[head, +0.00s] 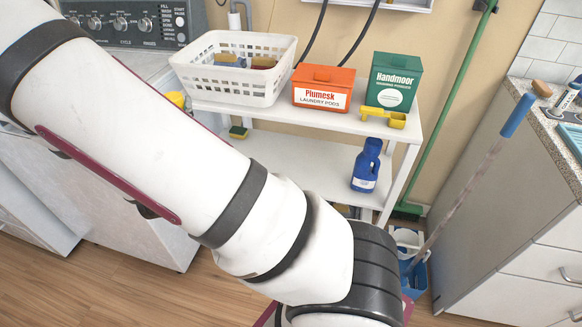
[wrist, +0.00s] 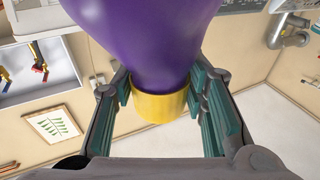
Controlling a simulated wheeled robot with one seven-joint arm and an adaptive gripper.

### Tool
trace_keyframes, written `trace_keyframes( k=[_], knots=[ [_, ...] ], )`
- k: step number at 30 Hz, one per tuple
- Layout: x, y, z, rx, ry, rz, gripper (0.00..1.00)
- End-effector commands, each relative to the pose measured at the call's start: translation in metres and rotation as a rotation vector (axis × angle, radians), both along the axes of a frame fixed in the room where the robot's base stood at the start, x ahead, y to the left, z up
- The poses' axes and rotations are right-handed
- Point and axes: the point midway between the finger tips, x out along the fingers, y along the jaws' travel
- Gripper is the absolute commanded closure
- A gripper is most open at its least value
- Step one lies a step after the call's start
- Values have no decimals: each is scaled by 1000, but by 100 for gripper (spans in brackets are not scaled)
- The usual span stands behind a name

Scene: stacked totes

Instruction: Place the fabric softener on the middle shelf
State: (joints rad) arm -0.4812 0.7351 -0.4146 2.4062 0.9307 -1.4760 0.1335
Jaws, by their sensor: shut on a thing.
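My gripper (wrist: 160,106) is shut on the yellow cap (wrist: 160,106) of a purple bottle (wrist: 145,40), which I take as the fabric softener; no label shows. The bottle's body runs out of the top of the wrist view. In the head view the gripper and bottle are out of sight; only my arm shows. The white shelf unit stands beyond my arm. Its middle shelf (head: 310,165) holds a blue bottle (head: 366,170) standing upright at the right and a sponge (head: 238,132) at the back left. My arm hides part of the middle shelf and most of what is below.
The top shelf (head: 290,117) bears a white basket (head: 232,85), an orange laundry pods box (head: 322,90), a green powder box (head: 393,85) and a yellow scoop (head: 385,117). A mop (head: 470,185) in a blue bucket (head: 415,275) stands at right, beside a counter cabinet (head: 515,190).

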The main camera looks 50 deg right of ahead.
Motion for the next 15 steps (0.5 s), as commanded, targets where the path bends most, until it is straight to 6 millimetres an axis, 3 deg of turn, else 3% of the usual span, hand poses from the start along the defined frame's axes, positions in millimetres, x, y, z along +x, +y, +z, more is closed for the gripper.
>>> trace_keyframes(
  k=[1, 15],
  knots=[
    [3, -11, -13, 0, -5, -39, 100],
    [-13, -88, -88, 0, -7, -386, 100]
  ],
)
